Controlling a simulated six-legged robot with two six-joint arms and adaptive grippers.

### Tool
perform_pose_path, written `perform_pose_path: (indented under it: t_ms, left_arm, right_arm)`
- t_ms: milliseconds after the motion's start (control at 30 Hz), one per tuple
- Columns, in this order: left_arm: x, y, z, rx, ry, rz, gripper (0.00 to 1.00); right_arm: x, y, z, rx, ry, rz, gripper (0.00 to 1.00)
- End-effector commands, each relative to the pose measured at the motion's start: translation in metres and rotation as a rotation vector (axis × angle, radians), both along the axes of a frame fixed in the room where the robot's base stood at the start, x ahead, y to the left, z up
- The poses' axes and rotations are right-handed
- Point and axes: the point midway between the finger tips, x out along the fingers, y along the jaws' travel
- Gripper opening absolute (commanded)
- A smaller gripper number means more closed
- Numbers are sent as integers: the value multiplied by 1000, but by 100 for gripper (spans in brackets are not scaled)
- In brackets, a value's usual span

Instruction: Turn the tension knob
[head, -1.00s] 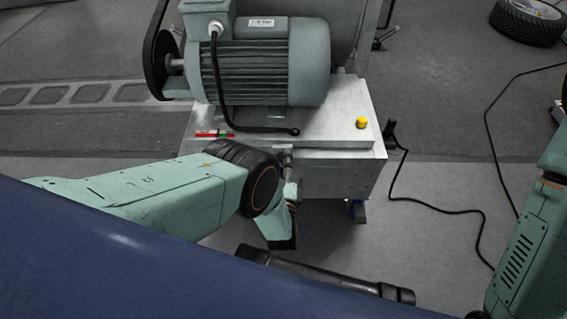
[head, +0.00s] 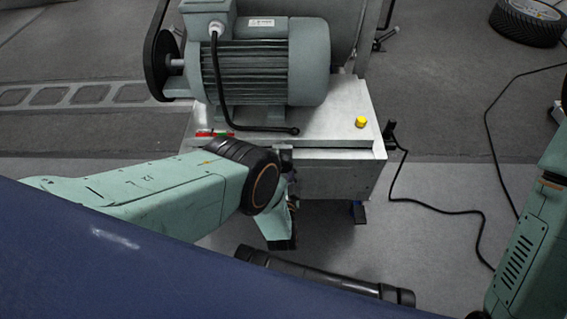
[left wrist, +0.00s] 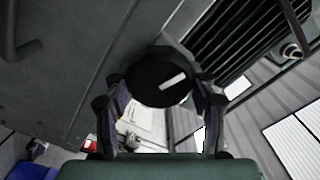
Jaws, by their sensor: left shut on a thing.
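The tension knob (left wrist: 162,78) is a round black knob with a white pointer line, seen in the left wrist view on the machine's grey face. The line slants up to the right. My left gripper (left wrist: 163,92) is shut on the knob, one finger on each side of its rim. In the head view my left gripper (head: 288,163) is at the front of the metal machine base (head: 335,175), partly behind my forearm, and the knob is hidden there. My right gripper is out of view.
A finned motor (head: 262,65) with a black cable sits on the base. A cable (head: 440,212) crosses the floor.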

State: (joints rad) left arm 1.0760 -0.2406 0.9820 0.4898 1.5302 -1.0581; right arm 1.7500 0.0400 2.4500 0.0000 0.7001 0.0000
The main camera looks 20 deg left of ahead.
Motion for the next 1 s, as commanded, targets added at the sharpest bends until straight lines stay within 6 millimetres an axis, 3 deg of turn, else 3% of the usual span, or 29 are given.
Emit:
perform_pose_path:
  t_ms: [1000]
  left_arm:
    - [0, 4, 3, -928, -269, -1, 25]
  right_arm:
    - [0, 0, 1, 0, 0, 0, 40]
